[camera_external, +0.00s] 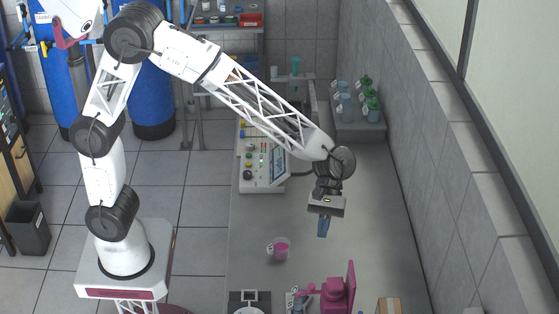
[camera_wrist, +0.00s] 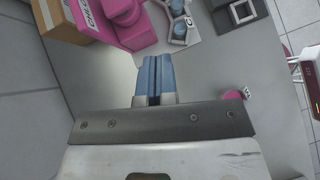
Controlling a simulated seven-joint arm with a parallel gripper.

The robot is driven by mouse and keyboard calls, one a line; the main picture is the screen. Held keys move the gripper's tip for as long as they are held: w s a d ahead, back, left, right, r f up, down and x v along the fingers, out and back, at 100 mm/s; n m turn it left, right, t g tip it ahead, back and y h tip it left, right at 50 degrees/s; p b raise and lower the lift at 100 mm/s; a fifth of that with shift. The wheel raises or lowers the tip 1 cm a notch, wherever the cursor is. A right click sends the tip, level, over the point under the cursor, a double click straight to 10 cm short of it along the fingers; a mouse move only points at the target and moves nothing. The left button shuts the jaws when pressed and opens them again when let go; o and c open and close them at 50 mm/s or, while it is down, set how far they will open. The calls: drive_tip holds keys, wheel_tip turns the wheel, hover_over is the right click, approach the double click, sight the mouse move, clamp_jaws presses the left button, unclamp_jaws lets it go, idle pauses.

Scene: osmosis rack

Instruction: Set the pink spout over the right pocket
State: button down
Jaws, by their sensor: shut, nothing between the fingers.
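A pink device (camera_external: 338,292) with an upright plate stands on the bench at the bottom of the external view; it also shows at the upper left of the wrist view (camera_wrist: 150,30). A pink spout-like part (camera_external: 307,290) sticks out from it to the left. Beside it is a small grey holder (camera_external: 294,302) with rounded pockets, which also shows in the wrist view (camera_wrist: 180,22). Which pocket lies under the spout is unclear. My gripper (camera_external: 322,235) is shut and empty above the bench, apart from the device; its blue fingers (camera_wrist: 154,68) point toward the device.
A cup with pink contents (camera_external: 280,250) stands left of my gripper. A dark square frame (camera_external: 248,302) lies at the front left. A cardboard box (camera_external: 389,306) is right of the pink device. A control panel (camera_external: 262,165) and bottles (camera_external: 368,100) are farther back. The bench's middle is clear.

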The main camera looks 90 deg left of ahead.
sight(312, 286)
drive_tip(key=d+r+x, duration=0.1)
drive_tip(key=r+x, duration=0.1)
drive_tip(key=x, duration=0.9)
drive_tip(key=shift+s+d+f, duration=0.15)
drive_tip(key=shift+s+d, duration=0.15)
drive_tip(key=shift+d, duration=0.3)
drive_tip(key=shift+s+d+n+t, duration=0.2)
drive_tip(key=shift+d+n+t, duration=0.15)
drive_tip(key=shift+n+t, duration=0.2)
drive_tip(key=d+n+t, duration=0.1)
drive_tip(key=n, duration=0.1)
drive_tip(key=d+n+t, duration=0.1)
drive_tip(key=n+t, duration=0.1)
drive_tip(key=shift+s+d+n+t, duration=0.2)
drive_tip(key=shift+s+n+t, duration=0.05)
drive_tip(key=shift+s, duration=0.1)
drive_tip(key=shift+w+a, duration=0.15)
drive_tip(key=shift+a, duration=0.05)
drive_tip(key=shift+w+a, duration=0.3)
drive_tip(key=shift+a, duration=0.15)
